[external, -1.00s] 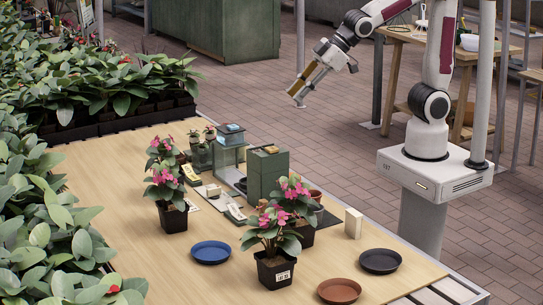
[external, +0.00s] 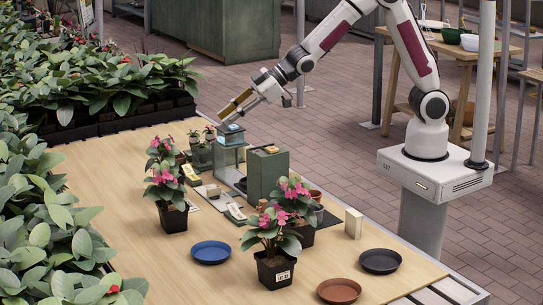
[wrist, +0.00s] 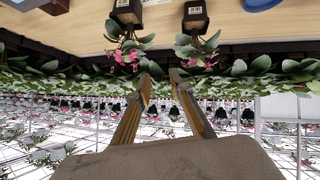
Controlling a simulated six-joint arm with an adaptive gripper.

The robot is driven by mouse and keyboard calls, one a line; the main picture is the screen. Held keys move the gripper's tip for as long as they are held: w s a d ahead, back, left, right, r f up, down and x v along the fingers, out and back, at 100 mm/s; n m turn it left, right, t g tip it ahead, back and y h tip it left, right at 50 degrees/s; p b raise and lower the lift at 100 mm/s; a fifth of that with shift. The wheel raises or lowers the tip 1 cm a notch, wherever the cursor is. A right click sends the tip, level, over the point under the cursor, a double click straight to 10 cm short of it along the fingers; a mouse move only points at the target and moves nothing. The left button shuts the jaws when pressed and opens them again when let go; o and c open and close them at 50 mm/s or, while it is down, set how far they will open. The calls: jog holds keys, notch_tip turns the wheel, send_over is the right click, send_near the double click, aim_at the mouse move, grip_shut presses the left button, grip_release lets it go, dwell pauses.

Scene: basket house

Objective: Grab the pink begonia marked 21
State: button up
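Several pink begonias in black pots stand on the wooden table: two at its left, a rear one (external: 161,150) and a nearer one (external: 168,190), and two at centre front, the nearest (external: 270,232) and one just behind it (external: 296,197). The nearest pot has a white label (external: 283,277), too small to read surely. The wrist view is upside down and shows two potted begonias, left (wrist: 126,14) and right (wrist: 195,18), both with labels I cannot read. My gripper (external: 222,116) is above the table's back edge, near the glass case; its fingers (wrist: 161,80) are apart and empty.
A glass case (external: 229,150) and a green box (external: 267,172) stand mid-table. A blue saucer (external: 211,252), terracotta saucer (external: 339,290), dark saucer (external: 380,261) and cream block (external: 353,223) lie forward. Dense foliage (external: 40,220) lines the left. The table's left front is clear.

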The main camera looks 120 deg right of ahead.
aim_at(178, 176)
jog(key=w+d+f+t+y, duration=0.1)
jog(key=d+f, duration=0.3)
jog(key=f, duration=0.5)
jog(key=w+d+f+t, duration=0.2)
jog(key=w+d+f, duration=0.2)
jog(key=f, duration=0.5)
jog(key=shift+w+d+f+n+y, duration=0.2)
jog(key=shift+w+d+n+y, duration=0.15)
jog(key=shift+d, duration=0.45)
jog(key=shift+x, duration=1.25)
jog(key=shift+w, duration=0.1)
jog(key=shift+w+d+f, duration=0.2)
jog(key=shift+w+d, duration=0.1)
jog(key=shift+w, duration=0.35)
jog(key=shift+w+d+f, duration=0.2)
jog(key=shift+w+d, duration=0.05)
jog(key=shift+w, duration=0.4)
jog(key=shift+x, duration=1.1)
